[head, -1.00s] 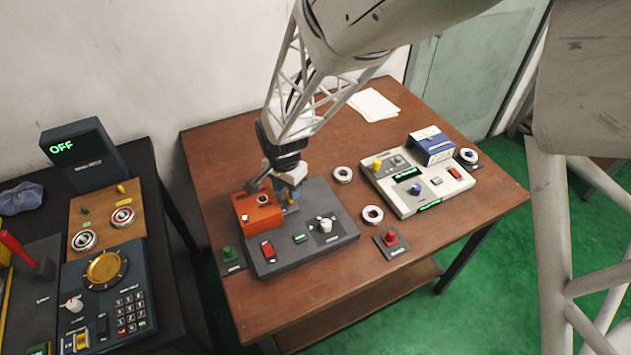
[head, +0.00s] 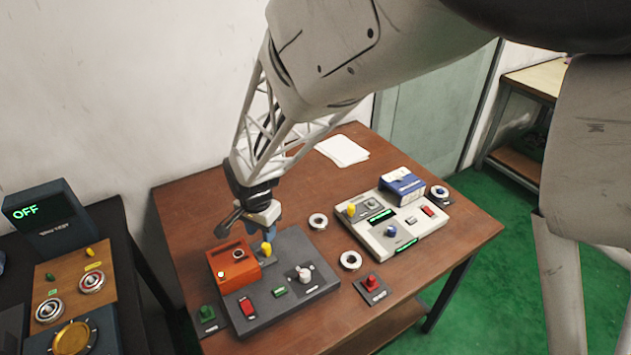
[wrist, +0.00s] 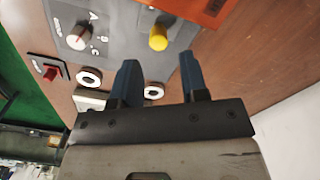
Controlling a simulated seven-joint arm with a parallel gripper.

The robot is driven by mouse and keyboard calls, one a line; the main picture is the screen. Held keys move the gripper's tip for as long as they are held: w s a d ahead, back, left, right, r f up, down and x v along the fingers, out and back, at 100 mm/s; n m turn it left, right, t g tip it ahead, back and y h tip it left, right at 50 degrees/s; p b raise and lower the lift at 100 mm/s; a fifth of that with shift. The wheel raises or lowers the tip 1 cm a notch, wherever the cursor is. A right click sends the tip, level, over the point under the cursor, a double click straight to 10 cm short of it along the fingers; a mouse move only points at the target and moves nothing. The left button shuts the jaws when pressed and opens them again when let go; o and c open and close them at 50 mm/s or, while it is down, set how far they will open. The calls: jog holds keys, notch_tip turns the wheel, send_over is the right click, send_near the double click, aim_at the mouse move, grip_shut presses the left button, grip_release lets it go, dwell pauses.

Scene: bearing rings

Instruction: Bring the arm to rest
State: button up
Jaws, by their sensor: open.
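My gripper (head: 262,228) hangs at the end of my arm above the back of the dark grey panel (head: 318,270). Its two blue fingers are apart with nothing between them, as the wrist view (wrist: 158,75) also shows. A yellow knob (head: 267,248) on the panel stands just below the fingers in the head view. In the wrist view the yellow knob (wrist: 158,38) shows beyond the fingertips, apart from them. An orange box (head: 233,262) sits on the panel's left side, close to the gripper.
Metal rings (head: 318,220) (head: 350,260) lie on the brown table (head: 190,205). A cream panel (head: 425,232) with a blue box (head: 403,186) stands to the right. Red (head: 371,284) and green (head: 207,314) buttons flank the grey panel. A display (head: 40,212) at left reads OFF.

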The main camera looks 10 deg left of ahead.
jog(key=d+r+n+t, duration=0.1)
jog(key=d+r, duration=0.6)
jog(key=d, duration=0.5)
jog(key=d+r, duration=0.7)
jog(key=d, duration=0.4)
jog(key=s+d+r+n, duration=0.1)
jog(key=s+d+r, duration=0.2)
jog(key=s+d, duration=0.4)
jog(key=s+d+r+t, duration=0.1)
jog(key=s+d+r, duration=0.3)
jog(key=s+d, duration=0.4)
jog(key=d, duration=0.6)
jog(key=shift+s+d+r+n+t, duration=0.25)
jog(key=shift+d+r+n+t, duration=0.05)
jog(key=shift+n, duration=0.1)
